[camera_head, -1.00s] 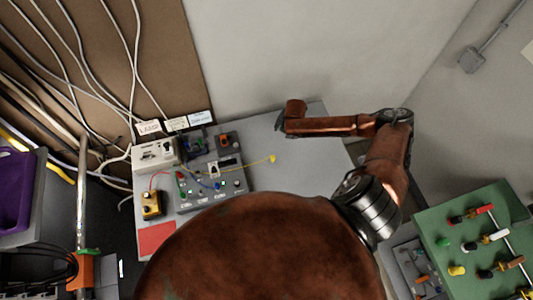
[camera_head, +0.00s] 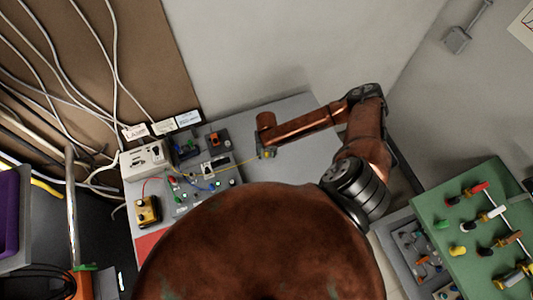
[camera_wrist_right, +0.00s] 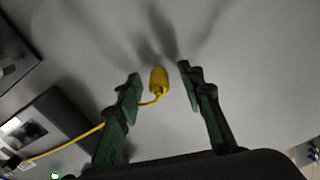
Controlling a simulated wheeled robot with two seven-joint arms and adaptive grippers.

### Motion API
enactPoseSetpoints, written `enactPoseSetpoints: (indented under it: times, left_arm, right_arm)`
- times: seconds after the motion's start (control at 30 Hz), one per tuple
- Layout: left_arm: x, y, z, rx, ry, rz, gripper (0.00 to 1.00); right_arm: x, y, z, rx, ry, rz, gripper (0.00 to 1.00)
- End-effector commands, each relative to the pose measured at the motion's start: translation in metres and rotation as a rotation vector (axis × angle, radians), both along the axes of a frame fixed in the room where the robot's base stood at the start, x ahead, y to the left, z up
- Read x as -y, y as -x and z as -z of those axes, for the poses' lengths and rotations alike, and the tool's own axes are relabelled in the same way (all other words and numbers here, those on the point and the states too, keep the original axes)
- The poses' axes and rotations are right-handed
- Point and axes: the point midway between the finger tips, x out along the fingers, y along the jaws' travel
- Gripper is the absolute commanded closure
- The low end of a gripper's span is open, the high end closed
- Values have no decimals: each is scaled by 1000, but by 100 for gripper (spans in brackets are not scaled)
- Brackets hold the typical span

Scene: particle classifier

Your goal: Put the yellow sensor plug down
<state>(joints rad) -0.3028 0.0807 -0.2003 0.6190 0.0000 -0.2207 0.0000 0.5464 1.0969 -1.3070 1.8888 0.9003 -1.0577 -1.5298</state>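The yellow sensor plug (camera_head: 268,154) is at the end of its thin yellow cable, over the grey table top to the right of the control box. In the right wrist view the plug (camera_wrist_right: 159,80) sits between my right gripper's (camera_wrist_right: 160,73) two green fingers, with a gap on each side. The fingers are open and do not touch it. In the head view my right gripper (camera_head: 266,140) is small and close above the plug, pointing down. The plug appears to rest on the table. My left gripper is not in view.
The grey control box (camera_head: 200,190) with coloured sockets is left of the plug. A yellow box (camera_head: 148,210) and a white socket unit (camera_head: 145,160) stand further left. A green board with screwdrivers (camera_head: 480,225) is at the right. The table right of the plug is clear.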

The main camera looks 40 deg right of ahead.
Motion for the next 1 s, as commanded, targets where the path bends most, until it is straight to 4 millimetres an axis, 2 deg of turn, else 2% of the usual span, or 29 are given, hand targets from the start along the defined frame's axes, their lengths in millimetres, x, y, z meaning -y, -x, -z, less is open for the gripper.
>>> enactPoseSetpoints:
  times: [0.27,0.8,1.0]
  left_arm:
    - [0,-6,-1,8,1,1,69]
    - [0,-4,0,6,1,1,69]
    - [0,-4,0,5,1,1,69]
  right_arm:
    - [0,0,4,1,0,-1,64]
    - [0,0,4,1,0,0,100]
    - [0,-1,4,1,0,0,100]
